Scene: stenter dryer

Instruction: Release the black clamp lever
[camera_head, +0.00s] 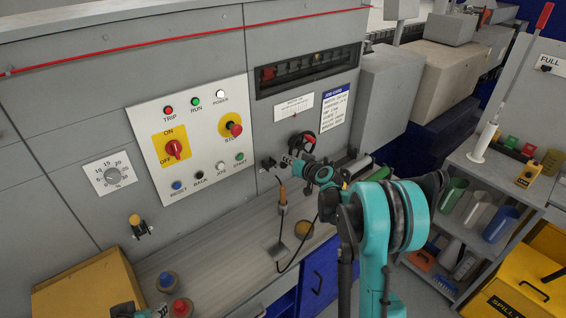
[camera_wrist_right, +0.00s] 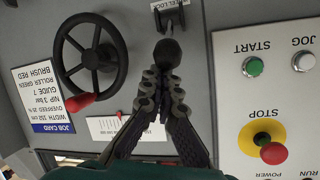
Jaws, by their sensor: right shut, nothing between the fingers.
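The black clamp lever shows in the right wrist view as a round black knob (camera_wrist_right: 168,51) below a small metal bracket under a partly cut-off "LOCK" label. In the head view it is a small dark piece (camera_head: 268,163) on the grey panel, right of the START button. My right gripper (camera_wrist_right: 165,72) is shut and empty, its fingertips right at the knob; I cannot tell whether they touch it. In the head view my right gripper (camera_head: 295,164) reaches in from the right. Only a dark and teal bit of my left arm shows at the bottom edge; its fingers cannot be made out.
A black handwheel (camera_wrist_right: 90,58) with a red handle is close beside the lever. The START button (camera_wrist_right: 253,66) and the red STOP button (camera_wrist_right: 272,152) are on the white control panel (camera_head: 196,135). A wooden ledge (camera_head: 215,240) runs below, with a cable hanging over it.

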